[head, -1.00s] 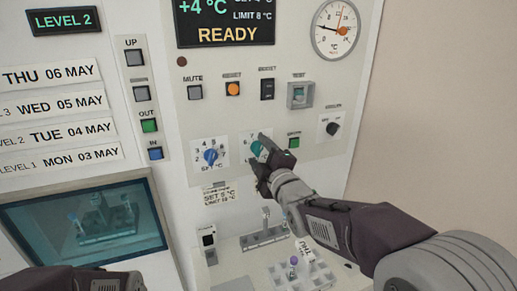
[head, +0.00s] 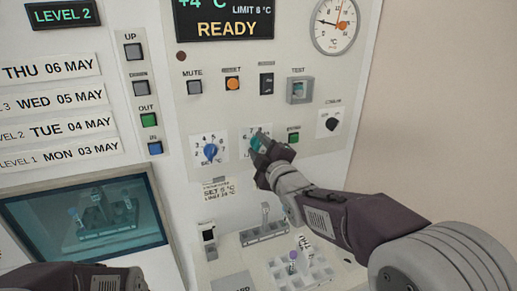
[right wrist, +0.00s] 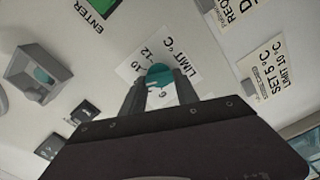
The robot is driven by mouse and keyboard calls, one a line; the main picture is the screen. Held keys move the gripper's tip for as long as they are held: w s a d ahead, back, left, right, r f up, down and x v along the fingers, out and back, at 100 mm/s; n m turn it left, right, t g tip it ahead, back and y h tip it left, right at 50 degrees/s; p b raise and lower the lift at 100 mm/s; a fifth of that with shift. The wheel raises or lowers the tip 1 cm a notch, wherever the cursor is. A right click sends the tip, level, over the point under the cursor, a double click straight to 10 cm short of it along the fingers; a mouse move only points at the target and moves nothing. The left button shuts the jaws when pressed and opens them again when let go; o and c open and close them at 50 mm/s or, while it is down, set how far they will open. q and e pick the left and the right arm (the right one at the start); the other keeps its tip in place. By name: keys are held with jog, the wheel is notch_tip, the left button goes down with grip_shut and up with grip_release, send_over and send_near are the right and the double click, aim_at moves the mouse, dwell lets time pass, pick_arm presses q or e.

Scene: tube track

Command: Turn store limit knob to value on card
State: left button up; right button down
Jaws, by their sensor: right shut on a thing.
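The teal store limit knob (head: 257,143) is on the white panel, on a dial marked LIMIT °C. It also shows in the right wrist view (right wrist: 160,74). My right gripper (head: 263,149) is shut on it, with a finger on each side, and partly hides its scale. The card (head: 217,191) below the dials reads SET 5 °C, LIMIT 10 °C; it is clearer in the right wrist view (right wrist: 270,76). The display (head: 226,22) reads READY with a limit that looks like 6 or 8 °C. Only part of my left arm shows at bottom left.
The blue set knob (head: 210,151) is just left of the limit knob. A green enter button (head: 293,138) and a dark alarm-side knob (head: 331,124) are to the right.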

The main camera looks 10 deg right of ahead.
jog(key=m+b, duration=0.1)
jog(key=m, duration=0.2)
jog(key=shift+f+b, duration=0.15)
jog(key=shift+b, duration=0.15)
jog(key=shift+d+m+b, duration=0.1)
jog(key=shift+m+b, duration=0.5)
jog(key=shift+m, duration=1.1)
jog(key=c, duration=0.9)
grip_release()
jog(key=shift+s+r, duration=0.15)
jog(key=shift+r, duration=0.05)
